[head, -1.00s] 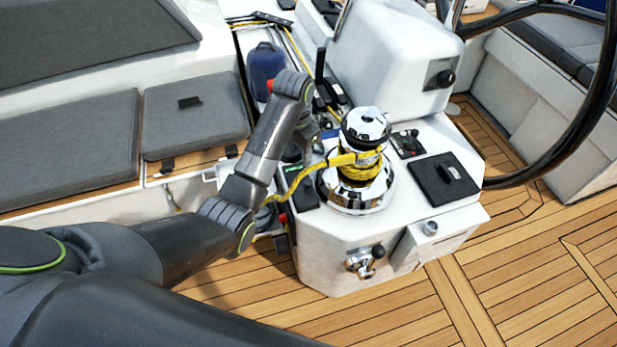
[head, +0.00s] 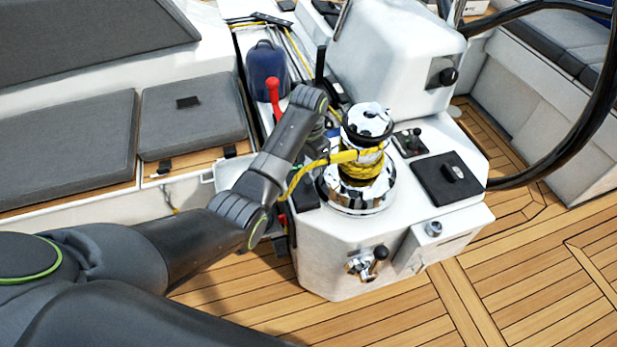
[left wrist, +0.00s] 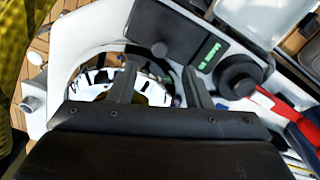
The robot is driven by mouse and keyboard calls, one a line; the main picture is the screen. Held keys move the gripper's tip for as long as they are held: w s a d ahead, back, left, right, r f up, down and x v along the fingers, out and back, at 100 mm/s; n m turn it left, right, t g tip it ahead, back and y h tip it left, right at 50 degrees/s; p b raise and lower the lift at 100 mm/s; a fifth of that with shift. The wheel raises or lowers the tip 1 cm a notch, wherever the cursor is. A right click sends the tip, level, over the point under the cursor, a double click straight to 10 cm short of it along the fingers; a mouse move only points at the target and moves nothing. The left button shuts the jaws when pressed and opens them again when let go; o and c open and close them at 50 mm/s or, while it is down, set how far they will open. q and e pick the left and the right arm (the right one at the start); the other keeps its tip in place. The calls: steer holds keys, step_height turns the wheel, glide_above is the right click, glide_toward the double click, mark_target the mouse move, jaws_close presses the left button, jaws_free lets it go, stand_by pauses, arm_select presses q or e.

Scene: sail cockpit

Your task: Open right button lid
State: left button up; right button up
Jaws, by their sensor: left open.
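In the left wrist view a round black cap (left wrist: 238,75) sits to the right of my left gripper (left wrist: 160,72), on the pale console. It looks like a button lid; I cannot tell for sure, and it appears closed. My right gripper is not seen.
Yellow rope (head: 330,160) wraps the winch close to my left wrist. A black box with green lettering (left wrist: 200,55) stands near the cap. A red handle (head: 273,95) rises by a blue bag (head: 265,65). The wooden deck (head: 500,290) is clear.

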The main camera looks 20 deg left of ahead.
mark_target(308, 181)
arm_select(q)
step_height(308, 181, down, 7)
steer(key=shift+r, duration=0.15)
jaws_close()
stand_by(0.4)
